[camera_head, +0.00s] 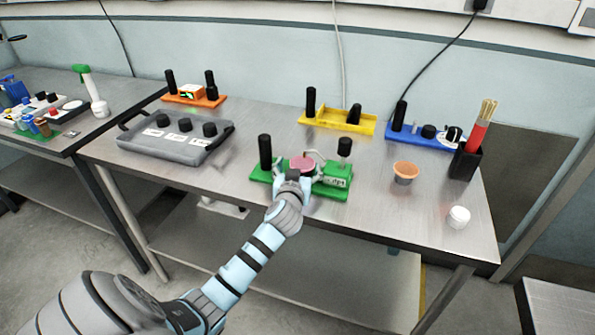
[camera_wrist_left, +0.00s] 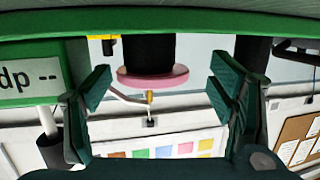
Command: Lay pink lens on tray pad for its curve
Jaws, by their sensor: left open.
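The pink lens (camera_head: 302,163) is a flat round disk at the middle of the green module (camera_head: 335,192). In the left wrist view, which is upside down, the pink lens (camera_wrist_left: 152,80) sits on the end of a black post (camera_wrist_left: 148,55). My left gripper (camera_head: 293,176) is at the front of the green module. It is open, with its fingers (camera_wrist_left: 160,90) on either side of the lens and apart from it. The grey tray (camera_head: 160,156) at left carries several black round pads, such as one (camera_head: 185,124), and white labels. My right gripper is not in view.
Orange (camera_head: 200,101), yellow (camera_head: 340,121) and blue (camera_head: 425,139) modules stand along the back. An orange cup (camera_head: 405,174), a white round thing (camera_head: 458,217) and a black holder (camera_head: 466,163) are at right. Black posts rise from the green module. Bare table lies between tray and green module.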

